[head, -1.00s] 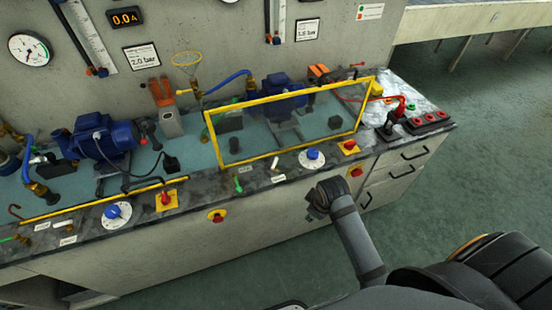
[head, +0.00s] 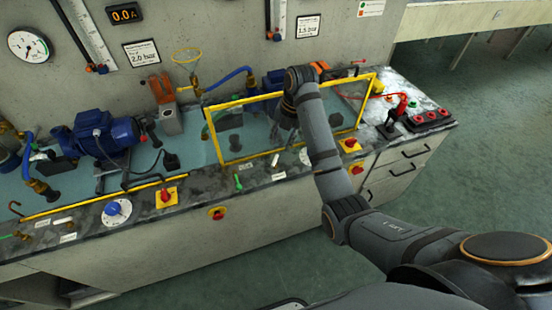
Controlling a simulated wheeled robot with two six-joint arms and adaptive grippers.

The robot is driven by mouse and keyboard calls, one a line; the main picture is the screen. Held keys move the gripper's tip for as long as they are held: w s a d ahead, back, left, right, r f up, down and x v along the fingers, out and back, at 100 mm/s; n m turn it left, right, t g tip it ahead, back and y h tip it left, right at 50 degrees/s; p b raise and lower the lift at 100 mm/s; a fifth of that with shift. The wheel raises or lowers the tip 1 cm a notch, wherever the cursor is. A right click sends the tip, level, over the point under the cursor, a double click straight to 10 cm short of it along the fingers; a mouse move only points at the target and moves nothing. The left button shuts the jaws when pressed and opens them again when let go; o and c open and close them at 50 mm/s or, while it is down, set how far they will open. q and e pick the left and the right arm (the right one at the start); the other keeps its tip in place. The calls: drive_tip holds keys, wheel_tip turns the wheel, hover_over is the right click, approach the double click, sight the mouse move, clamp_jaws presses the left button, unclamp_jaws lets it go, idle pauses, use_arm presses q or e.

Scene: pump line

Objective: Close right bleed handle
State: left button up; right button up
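My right arm reaches over the front of the bench. Its gripper (head: 286,122) points down at the right-hand station, by the yellow guard frame (head: 232,160). The wrist and forearm hide much of that spot, so its finger opening and any contact do not show clearly. No handle is plainly marked as the right bleed handle. A small green lever (head: 238,183) stands on the front ledge, left of the gripper. A red lever (head: 358,62) shows at the back right, past the wrist. My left gripper is not in view.
The right blue pump (head: 271,82) is partly hidden behind my wrist. The guard frame stands up around the right station. The floor at the right is clear.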

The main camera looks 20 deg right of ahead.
sight(275, 161)
drive_tip(key=f, duration=0.3)
drive_tip(key=w+a+f+b, duration=0.1)
drive_tip(key=f, duration=0.5)
drive_tip(key=shift+w+a+f+b, duration=0.15)
drive_tip(key=shift+a+f+b, duration=0.15)
drive_tip(key=shift+f, duration=0.1)
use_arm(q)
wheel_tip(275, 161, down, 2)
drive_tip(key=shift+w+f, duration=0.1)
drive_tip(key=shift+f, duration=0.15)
use_arm(e)
clamp_jaws()
